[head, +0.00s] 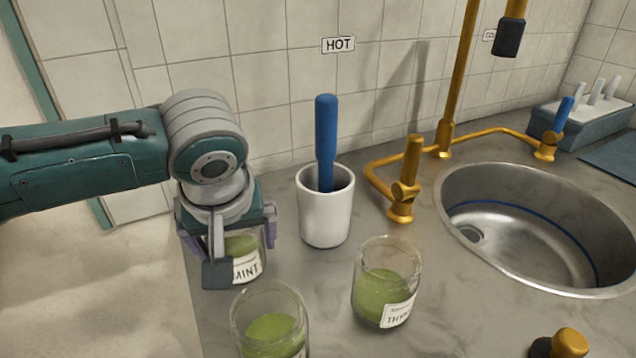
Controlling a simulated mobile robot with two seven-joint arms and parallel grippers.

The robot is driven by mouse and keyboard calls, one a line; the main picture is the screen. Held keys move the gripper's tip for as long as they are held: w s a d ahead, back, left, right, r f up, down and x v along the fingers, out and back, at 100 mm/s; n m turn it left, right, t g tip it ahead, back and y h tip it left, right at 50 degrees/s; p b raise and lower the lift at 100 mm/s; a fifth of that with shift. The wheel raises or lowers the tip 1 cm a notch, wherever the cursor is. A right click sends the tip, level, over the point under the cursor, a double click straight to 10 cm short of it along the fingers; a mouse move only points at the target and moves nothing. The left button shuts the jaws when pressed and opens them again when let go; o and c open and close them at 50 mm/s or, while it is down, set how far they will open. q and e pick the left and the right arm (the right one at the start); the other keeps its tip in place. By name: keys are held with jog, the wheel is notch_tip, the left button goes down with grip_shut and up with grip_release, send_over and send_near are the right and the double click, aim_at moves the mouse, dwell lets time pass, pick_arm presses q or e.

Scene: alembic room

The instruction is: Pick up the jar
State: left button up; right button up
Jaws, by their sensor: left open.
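A glass jar with green contents and a label reading "…AINT" (247,268) stands on the grey counter, partly hidden by my left gripper. My left gripper (236,262) points down over this jar, with its fingers around the jar's sides; it is open. I cannot tell whether the fingers touch the glass. A second jar with green contents (272,330) stands at the bottom of the view, cut off by the edge. A third jar labelled "THY…" (383,290) stands to the right. My right gripper is not in view.
A white cup (325,215) holding a blue-handled tool (326,140) stands behind the jars. A brass tap (402,190) and steel sink (530,225) are to the right. A dark-and-brass knob (570,343) is at the bottom right. The counter's left edge is close to the gripped-around jar.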

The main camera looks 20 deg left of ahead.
pick_arm(q)
jog(key=c, duration=1.2)
jog(key=shift+r, duration=0.1)
